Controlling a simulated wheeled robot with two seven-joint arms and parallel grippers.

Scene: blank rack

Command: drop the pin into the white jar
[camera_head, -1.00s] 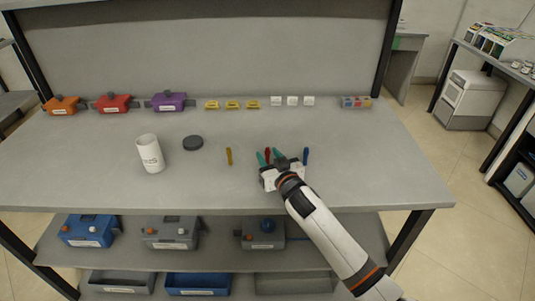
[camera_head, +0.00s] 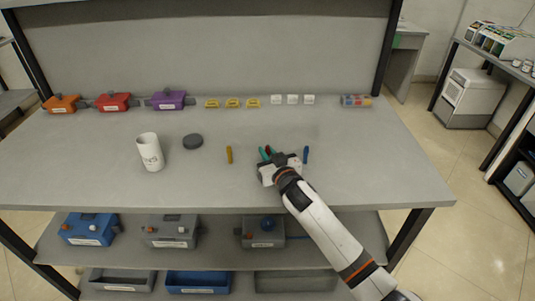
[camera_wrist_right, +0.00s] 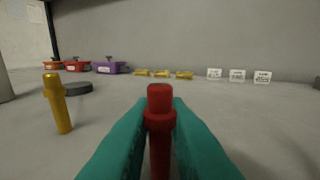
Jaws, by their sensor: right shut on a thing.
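The white jar (camera_head: 150,153) stands upright and open-topped on the left part of the table in the head view. My right gripper (camera_head: 267,153) is low over the table, right of the jar. Its teal fingers are shut on a red pin (camera_wrist_right: 159,118), which stands upright between them in the right wrist view. The fingers hide part of the pin, and I cannot tell whether it touches the table. A yellow pin (camera_head: 229,155) stands left of the gripper and a blue pin (camera_head: 306,154) stands to its right. My left gripper is not in view.
A dark round lid (camera_head: 193,142) lies between the jar and the yellow pin. Orange, red and purple boxes (camera_head: 167,100), yellow pieces (camera_head: 232,104) and white labelled blocks (camera_head: 292,100) line the table's back. The table's right side is clear.

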